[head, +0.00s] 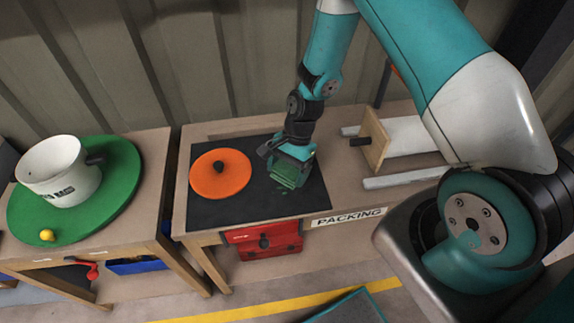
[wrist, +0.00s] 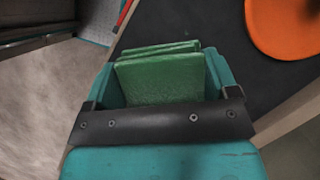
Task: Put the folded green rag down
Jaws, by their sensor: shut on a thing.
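The folded green rag (wrist: 160,78) fills the space between the jaws of my gripper (wrist: 163,88) in the wrist view. In the head view my gripper (head: 290,163) is over the right part of a black mat (head: 240,208) on the packing table. The rag (head: 287,174) shows below the jaws there, low over the mat. I cannot tell whether it touches the mat. My gripper is shut on the rag.
An orange disc (head: 220,181) with a dark knob lies on the mat, left of my gripper. To the right stand a wooden block (head: 375,143) with a handle and white rails (head: 405,177). A green round board (head: 125,180) holding a white pot (head: 60,172) is on the left table.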

